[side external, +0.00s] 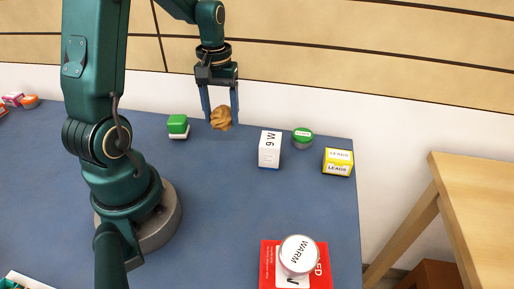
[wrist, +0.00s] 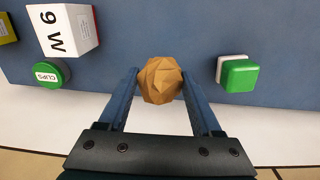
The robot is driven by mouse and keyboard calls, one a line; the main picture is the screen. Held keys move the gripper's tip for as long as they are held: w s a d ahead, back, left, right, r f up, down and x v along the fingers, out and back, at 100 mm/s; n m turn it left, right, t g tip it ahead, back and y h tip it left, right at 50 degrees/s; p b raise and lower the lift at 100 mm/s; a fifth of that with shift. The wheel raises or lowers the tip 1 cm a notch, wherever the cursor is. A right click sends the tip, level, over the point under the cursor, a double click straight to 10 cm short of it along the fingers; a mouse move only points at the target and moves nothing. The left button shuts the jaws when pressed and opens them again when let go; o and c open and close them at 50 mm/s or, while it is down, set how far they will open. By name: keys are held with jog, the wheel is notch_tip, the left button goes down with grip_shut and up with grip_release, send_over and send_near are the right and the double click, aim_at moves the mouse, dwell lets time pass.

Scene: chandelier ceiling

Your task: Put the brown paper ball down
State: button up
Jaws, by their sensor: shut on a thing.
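The brown paper ball (side external: 221,118) is a crumpled, faceted lump held between the fingertips of my gripper (side external: 220,114). In the side external view it appears near the back edge of the blue table, between a green-and-white block and a white box; its height above the table is hard to tell. In the wrist view the ball (wrist: 161,80) sits between the two blue fingers of my gripper (wrist: 163,88), which are shut on it. The fingers cover only its sides.
The blue table (side external: 240,200) has clear room in its middle. Near the ball stand a green-and-white block (side external: 178,127), a white "9 W" box (side external: 269,149), a green-lidded tin (side external: 302,138) and a yellow LEADS box (side external: 338,162). A WARM tin (side external: 299,255) is on a red box (side external: 322,276) in front.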

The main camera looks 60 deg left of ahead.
aim_at(224, 129)
jog(key=shift+w+d+f, duration=0.1)
jog(key=shift+w+f, duration=0.05)
jog(key=shift+f, duration=1.95)
jog(key=shift+f, duration=0.1)
jog(key=o, duration=1.3)
